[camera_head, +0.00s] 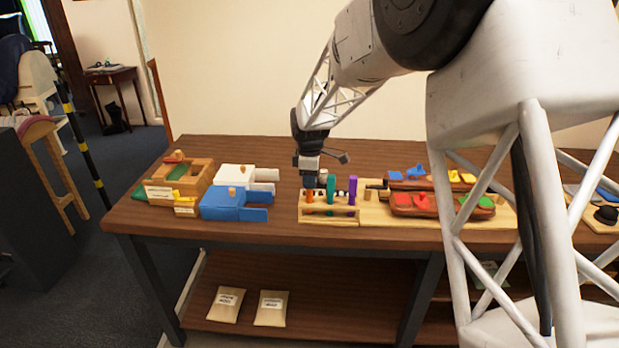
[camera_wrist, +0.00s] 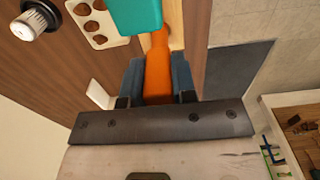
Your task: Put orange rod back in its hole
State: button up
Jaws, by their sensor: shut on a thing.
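The orange rod (camera_head: 309,197) is upright at the left end of the small wooden rack (camera_head: 330,219). My gripper (camera_head: 309,183) is right above the rack, pointing down, and is shut on the rod's upper part. In the wrist view the orange rod (camera_wrist: 158,70) sits between the two blue-grey fingers (camera_wrist: 158,80). A teal rod (camera_head: 330,190) stands just right of it; in the wrist view the teal rod (camera_wrist: 135,14) covers part of the area beside it. A purple rod (camera_head: 352,190) stands further right. I cannot tell whether the orange rod's lower end is in its hole.
A pale plate with several holes (camera_wrist: 112,38) and a black-and-white knob (camera_wrist: 36,20) show in the wrist view. Blue (camera_head: 232,205) and white (camera_head: 246,176) blocks stand left of the rack. A wooden board with red pieces (camera_head: 414,204) is on the right. Bare tabletop (camera_head: 283,215) lies left of the rack.

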jog(key=shift+f, duration=0.35)
jog(key=o, duration=0.9)
jog(key=shift+r, duration=3.9)
